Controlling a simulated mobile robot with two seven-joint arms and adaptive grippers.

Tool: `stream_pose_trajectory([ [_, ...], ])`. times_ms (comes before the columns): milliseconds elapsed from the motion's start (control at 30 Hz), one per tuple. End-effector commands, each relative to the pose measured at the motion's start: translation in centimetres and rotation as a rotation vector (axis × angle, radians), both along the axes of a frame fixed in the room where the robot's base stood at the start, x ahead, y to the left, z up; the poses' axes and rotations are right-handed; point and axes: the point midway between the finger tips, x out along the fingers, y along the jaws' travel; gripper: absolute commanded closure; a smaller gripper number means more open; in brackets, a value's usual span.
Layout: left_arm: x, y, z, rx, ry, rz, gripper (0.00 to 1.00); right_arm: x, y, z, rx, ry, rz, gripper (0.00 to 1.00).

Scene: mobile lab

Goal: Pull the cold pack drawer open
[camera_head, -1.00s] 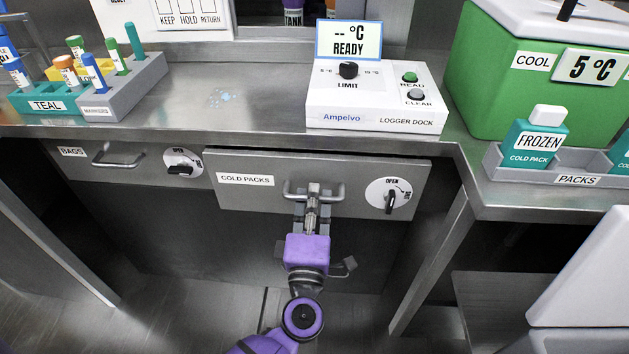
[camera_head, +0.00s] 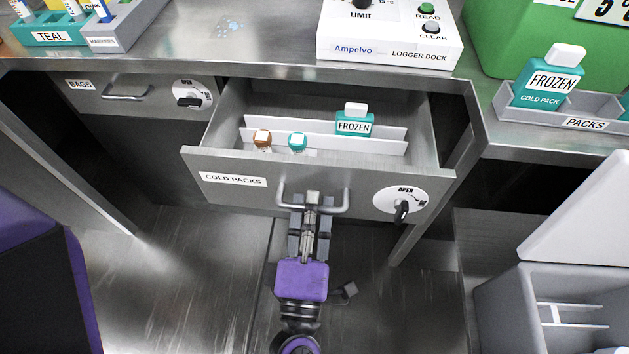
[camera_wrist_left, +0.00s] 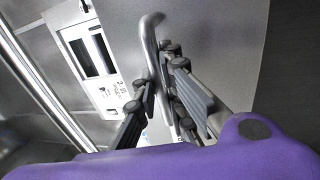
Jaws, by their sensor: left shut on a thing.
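The cold pack drawer (camera_head: 230,165) stands well open below the counter, its front labelled COLD PACKS. Inside are a teal FROZEN cold pack (camera_head: 355,122), a brown-capped vial (camera_head: 262,139) and a teal-capped vial (camera_head: 297,141), set along pale dividers. My left gripper (camera_head: 311,205) is shut on the drawer's bar handle (camera_head: 340,208), at its middle. In the left wrist view, the handle (camera_wrist_left: 152,40) runs between the fingers of the gripper (camera_wrist_left: 165,105). The round latch dial (camera_head: 402,202) sits at the right of the drawer front. My right gripper is not in view.
The BAGS drawer (camera_head: 125,99) to the left is closed. On the counter stand the logger dock (camera_head: 385,48), a teal rack (camera_head: 48,33) and a packs tray (camera_head: 600,114) holding a FROZEN pack (camera_head: 549,82). A grey bin (camera_head: 500,300) stands at the lower right.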

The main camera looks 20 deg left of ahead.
Motion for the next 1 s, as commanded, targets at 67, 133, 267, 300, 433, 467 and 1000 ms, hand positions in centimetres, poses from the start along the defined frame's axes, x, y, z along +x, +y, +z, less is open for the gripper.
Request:
stream_pose_trajectory([
  [67, -1.1, -0.3, 0.0, 0.000, 0.002, -0.001, 1.00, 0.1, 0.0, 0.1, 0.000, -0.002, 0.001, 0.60],
  [133, -1.8, -0.5, 0.0, 0.000, 0.002, -0.001, 1.00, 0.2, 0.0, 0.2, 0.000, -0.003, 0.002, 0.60],
  [267, -2.8, -0.8, 0.0, -0.002, 0.000, -0.001, 1.00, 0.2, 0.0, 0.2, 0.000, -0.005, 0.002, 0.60],
  [300, -3.0, -0.9, 0.0, -0.001, 0.001, -0.001, 1.00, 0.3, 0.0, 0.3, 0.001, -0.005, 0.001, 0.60],
  [433, -3.5, -1.0, 0.0, 0.000, 0.000, -0.001, 1.00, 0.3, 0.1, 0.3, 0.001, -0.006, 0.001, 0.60],
  [467, -3.5, -1.1, 0.0, 0.000, 0.000, -0.001, 1.00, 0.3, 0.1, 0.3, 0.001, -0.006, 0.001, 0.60],
  [1000, -3.6, -1.1, 0.0, 0.000, 0.000, -0.001, 0.73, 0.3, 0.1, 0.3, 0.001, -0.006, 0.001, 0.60],
])
